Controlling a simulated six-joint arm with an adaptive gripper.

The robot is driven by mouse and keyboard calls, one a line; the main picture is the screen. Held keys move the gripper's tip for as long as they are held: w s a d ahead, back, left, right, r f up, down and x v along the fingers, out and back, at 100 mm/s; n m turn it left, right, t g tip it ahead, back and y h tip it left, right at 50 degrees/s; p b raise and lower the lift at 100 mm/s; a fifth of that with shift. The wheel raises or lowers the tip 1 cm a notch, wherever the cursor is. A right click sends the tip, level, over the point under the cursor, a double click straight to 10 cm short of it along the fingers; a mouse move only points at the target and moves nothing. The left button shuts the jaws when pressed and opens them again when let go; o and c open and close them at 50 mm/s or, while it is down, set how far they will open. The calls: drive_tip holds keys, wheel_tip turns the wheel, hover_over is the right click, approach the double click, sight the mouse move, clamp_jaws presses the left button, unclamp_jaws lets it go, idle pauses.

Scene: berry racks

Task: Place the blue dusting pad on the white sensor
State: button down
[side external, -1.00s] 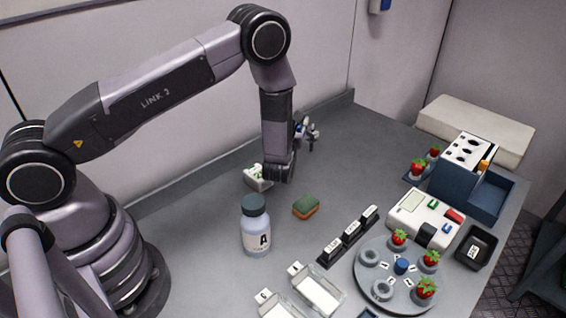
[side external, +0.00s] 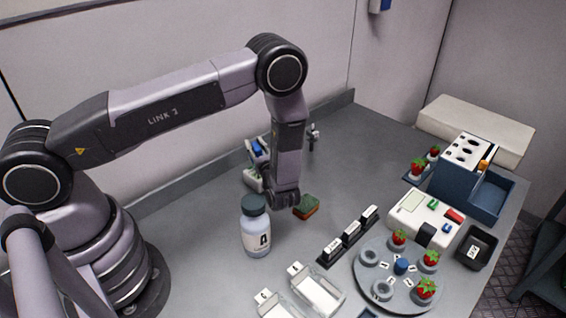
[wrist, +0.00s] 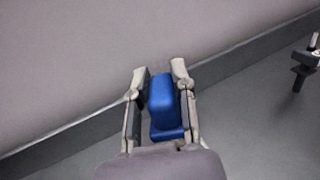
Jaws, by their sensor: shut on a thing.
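My gripper (wrist: 160,70) is shut on the blue dusting pad (wrist: 163,103), which sits between the two fingers in the wrist view. In the side view my gripper (side external: 258,142) points towards the back wall, above the table, with the blue pad (side external: 257,149) showing small between its fingers. A white device (side external: 413,220) with a pale screen, coloured buttons and a black block stands on the right of the table. It looks like the white sensor, though I cannot tell for sure. The gripper is far to its left.
A white-green item (side external: 253,181) lies below the gripper. A black labelled rack (side external: 347,236), a round strawberry plate (side external: 366,285) and a black bin (side external: 487,247) lie near the device.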

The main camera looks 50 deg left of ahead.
drive_tip(key=shift+f, duration=1.55)
drive_tip(key=shift+f, duration=0.15)
drive_tip(key=c, duration=0.9)
unclamp_jaws()
drive_tip(key=shift+c, duration=0.2)
